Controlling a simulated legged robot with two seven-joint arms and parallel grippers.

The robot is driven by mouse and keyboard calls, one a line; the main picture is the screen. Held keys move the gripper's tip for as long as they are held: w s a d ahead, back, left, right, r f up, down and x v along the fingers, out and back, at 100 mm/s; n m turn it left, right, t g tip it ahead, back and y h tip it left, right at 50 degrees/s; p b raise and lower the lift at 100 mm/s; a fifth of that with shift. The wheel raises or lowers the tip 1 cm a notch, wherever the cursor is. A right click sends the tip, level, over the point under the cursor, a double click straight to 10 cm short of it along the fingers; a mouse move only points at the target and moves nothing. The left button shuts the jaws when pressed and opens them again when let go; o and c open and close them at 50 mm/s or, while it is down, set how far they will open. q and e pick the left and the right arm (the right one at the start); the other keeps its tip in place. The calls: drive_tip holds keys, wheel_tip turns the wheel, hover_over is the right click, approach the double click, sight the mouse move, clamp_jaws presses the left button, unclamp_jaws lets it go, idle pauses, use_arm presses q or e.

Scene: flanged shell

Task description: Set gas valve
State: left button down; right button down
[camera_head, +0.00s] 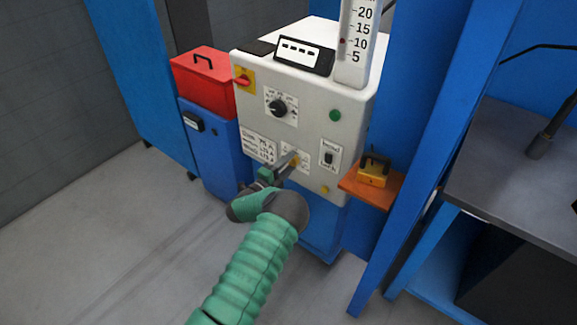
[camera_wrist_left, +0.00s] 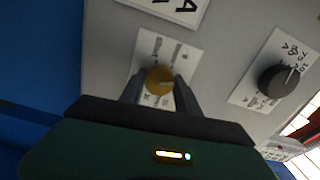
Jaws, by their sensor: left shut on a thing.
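The gas valve is a small yellow knob (camera_wrist_left: 159,81) on a white label plate (camera_wrist_left: 150,50) in the left wrist view. In the head view the knob (camera_head: 295,161) sits low on the front of the white control box (camera_head: 318,120). My left gripper (camera_wrist_left: 160,88) is shut on the knob, one finger on each side. In the head view my left gripper (camera_head: 286,167) reaches the panel from below and partly covers the label. The knob's exact setting is hard to read. My right gripper is not in view.
A yellow device (camera_head: 374,172) sits on an orange shelf (camera_head: 352,188) at right. A red box (camera_head: 205,82) stands left.

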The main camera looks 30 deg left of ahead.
use_arm(q)
drive_tip(key=m, duration=0.2)
drive_tip(key=f+m+b, duration=0.1)
drive_tip(key=m, duration=0.1)
drive_tip(key=shift+s+d+m, duration=0.1)
drive_tip(key=shift+d+m, duration=0.05)
drive_tip(key=shift+m, duration=0.15)
drive_tip(key=m+b, duration=0.1)
drive_tip(key=m, duration=0.2)
drive_tip(key=shift+m, duration=0.4)
drive_tip(key=m+b, duration=0.2)
drive_tip(key=m, duration=0.2)
drive_tip(key=shift+r+m+b, duration=0.15)
drive_tip(key=shift+m+b, duration=0.55)
drive_tip(key=shift+m, duration=1)
drive_tip(key=c, duration=0.9)
unclamp_jaws()
drive_tip(key=shift+r, duration=0.2)
